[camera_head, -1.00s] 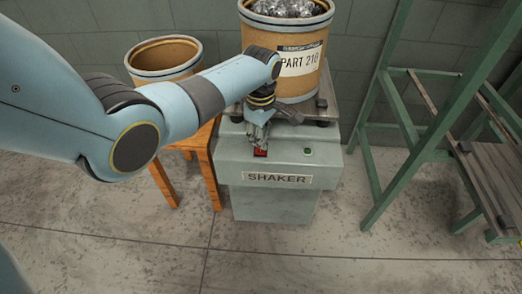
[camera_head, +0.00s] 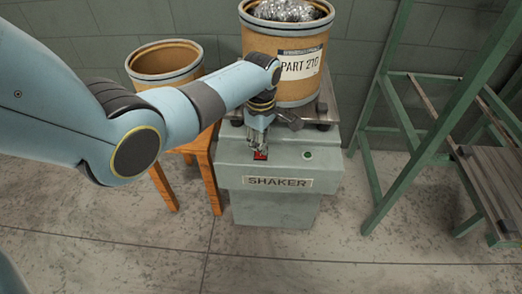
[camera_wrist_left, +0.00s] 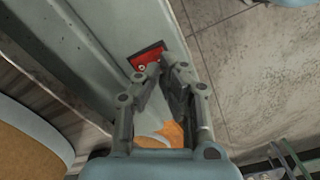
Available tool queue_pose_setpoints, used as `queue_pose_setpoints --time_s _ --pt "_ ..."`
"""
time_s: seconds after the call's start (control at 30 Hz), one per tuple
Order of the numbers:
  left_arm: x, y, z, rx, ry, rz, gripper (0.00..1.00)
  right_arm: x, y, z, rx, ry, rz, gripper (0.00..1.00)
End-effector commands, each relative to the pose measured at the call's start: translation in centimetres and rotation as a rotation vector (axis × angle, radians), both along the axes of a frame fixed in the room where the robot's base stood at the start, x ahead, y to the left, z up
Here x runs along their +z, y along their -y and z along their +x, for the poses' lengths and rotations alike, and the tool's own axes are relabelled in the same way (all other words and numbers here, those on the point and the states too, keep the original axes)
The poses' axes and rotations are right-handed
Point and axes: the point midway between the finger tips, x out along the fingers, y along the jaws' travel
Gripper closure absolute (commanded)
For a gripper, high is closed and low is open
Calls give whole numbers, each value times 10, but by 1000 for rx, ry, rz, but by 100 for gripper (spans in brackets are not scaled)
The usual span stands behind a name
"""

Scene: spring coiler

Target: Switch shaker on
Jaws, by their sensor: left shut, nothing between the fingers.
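The grey-green shaker (camera_head: 273,204) stands on the floor at the middle, with a SHAKER label on its front. On its top front are a red switch (camera_head: 262,154) and a small green button or lamp (camera_head: 308,155). My left gripper (camera_head: 258,152) is shut and empty, pointing down with its fingertips at the red switch. In the left wrist view the fingertips (camera_wrist_left: 165,66) are at the edge of the red switch (camera_wrist_left: 147,56); I cannot tell whether they touch it. My right gripper is not in view.
A drum labelled PART 210 (camera_head: 296,65), filled with shiny metal pieces, stands on the shaker's plate. An open, empty-looking drum (camera_head: 163,62) stands on a wooden stool (camera_head: 207,168) at left. A green metal frame (camera_head: 410,130) stands at right. The front floor is clear.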

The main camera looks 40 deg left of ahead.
Motion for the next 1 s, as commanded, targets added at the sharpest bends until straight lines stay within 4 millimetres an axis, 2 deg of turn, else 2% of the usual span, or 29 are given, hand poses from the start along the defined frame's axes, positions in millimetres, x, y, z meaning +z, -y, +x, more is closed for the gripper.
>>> queue_pose_setpoints --time_s 1.0 --pt "-8 0 0 0 1 0 100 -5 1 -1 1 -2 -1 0"
